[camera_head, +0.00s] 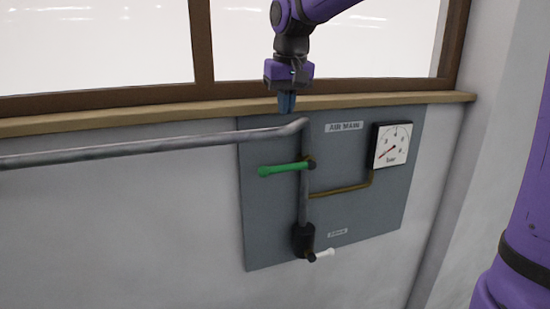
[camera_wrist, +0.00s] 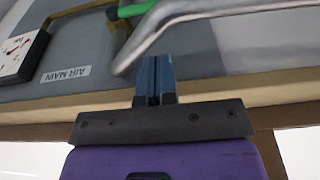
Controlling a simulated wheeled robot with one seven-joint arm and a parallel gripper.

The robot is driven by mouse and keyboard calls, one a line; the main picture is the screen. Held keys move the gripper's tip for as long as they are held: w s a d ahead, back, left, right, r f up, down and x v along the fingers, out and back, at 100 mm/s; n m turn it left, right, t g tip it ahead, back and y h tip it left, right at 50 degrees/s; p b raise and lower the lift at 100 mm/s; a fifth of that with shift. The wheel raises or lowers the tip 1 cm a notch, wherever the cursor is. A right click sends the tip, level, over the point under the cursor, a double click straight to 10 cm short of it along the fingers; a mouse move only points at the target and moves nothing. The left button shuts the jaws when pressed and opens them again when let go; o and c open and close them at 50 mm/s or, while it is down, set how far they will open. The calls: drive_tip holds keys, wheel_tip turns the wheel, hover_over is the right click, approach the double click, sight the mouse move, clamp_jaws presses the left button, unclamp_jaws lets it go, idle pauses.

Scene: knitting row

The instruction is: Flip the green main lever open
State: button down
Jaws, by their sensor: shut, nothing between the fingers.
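The green main lever (camera_head: 284,169) sticks out to the left, roughly level, from the upright grey pipe on the grey wall panel (camera_head: 270,220). Its pivot is at the pipe, below the bend.
A grey pipe (camera_head: 150,145) runs from the left and bends down in front of the panel, between my gripper and the lever. A gauge (camera_head: 392,145) and brass tube (camera_head: 340,189) are at right. A black fitting with a white-tipped handle (camera_head: 324,253) is below. The wooden sill (camera_head: 390,99) juts out above.

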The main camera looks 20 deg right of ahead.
sight(278, 167)
idle(0.3)
drive_tip(key=w+f, duration=0.1)
drive_tip(key=f, duration=0.3)
drive_tip(key=w+f, duration=0.1)
drive_tip(key=f, duration=0.8)
drive_tip(key=shift+w+f, duration=0.35)
drive_tip(key=shift+w, duration=0.05)
drive_tip(key=shift+f, duration=0.1)
drive_tip(key=shift+a+f+h, duration=0.35)
drive_tip(key=shift+f+h, duration=0.45)
drive_tip(key=shift+h, duration=0.2)
wheel_tip(278, 167, down, 2)
drive_tip(key=h, duration=0.2)
drive_tip(key=shift+a+n+h, duration=0.1)
drive_tip(key=shift+n+h, duration=0.2)
drive_tip(key=shift+d+f+n+t+h, duration=0.3)
drive_tip(key=shift+d+f+h, duration=0.95)
drive_tip(key=shift+h, duration=1)
drive_tip(key=shift+d+f+n+t+h, duration=0.25)
drive_tip(key=shift+d+f+h, duration=0.65)
drive_tip(key=shift+f+h, duration=1.05)
drive_tip(key=shift+d+f+n+t+h, duration=0.25)
drive_tip(key=shift+d+f+h, duration=0.8)
drive_tip(key=shift+h, duration=1.55)
drive_tip(key=shift+d, duration=0.15)
